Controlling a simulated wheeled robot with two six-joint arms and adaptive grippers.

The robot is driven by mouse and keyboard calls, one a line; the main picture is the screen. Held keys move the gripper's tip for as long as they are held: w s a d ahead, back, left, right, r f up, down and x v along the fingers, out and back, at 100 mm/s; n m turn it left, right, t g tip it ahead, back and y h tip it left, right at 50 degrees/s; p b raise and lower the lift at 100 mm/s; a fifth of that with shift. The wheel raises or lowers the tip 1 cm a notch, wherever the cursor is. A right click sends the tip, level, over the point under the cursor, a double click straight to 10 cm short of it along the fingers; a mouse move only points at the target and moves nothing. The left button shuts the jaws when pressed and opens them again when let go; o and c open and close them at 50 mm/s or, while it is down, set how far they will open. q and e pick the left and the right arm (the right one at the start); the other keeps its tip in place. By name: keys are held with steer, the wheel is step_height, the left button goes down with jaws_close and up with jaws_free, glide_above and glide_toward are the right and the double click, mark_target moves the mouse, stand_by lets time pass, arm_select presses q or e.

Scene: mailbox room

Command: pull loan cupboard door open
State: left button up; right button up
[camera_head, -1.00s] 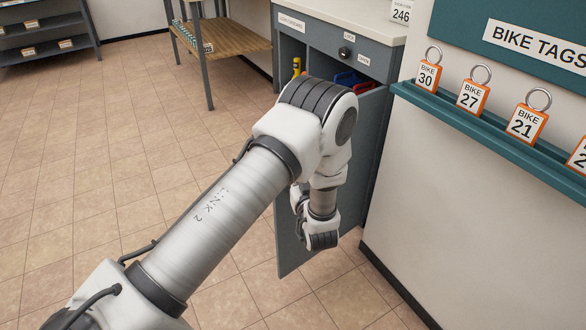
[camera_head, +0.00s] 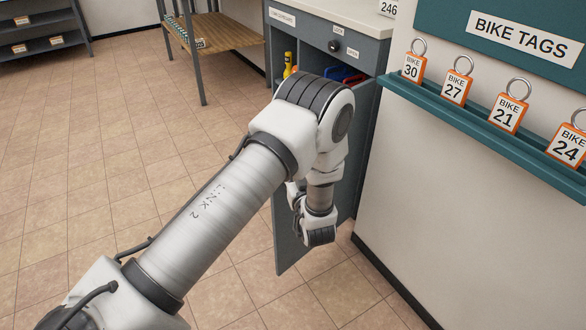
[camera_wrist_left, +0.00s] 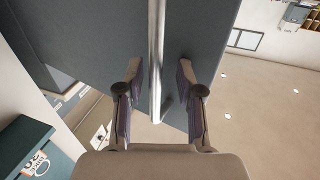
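The loan cupboard (camera_head: 320,38) is a grey unit with a pale top, at the upper middle of the head view. Its grey door (camera_head: 288,248) stands swung open toward me, partly hidden behind my left arm. In the head view the arm's own links hide the fingers. My right gripper is in neither view.
Yellow (camera_head: 289,66), blue and red items show inside the cupboard. A teal ledge (camera_head: 480,130) with bike tags juts from the wall at right. A wooden-topped bench (camera_head: 215,35) stands behind left. The tiled floor at left is clear.

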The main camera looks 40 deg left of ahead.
arm_select(q)
steer(key=v, duration=0.7)
steer(key=shift+d, duration=0.2)
steer(key=shift+s, duration=0.15)
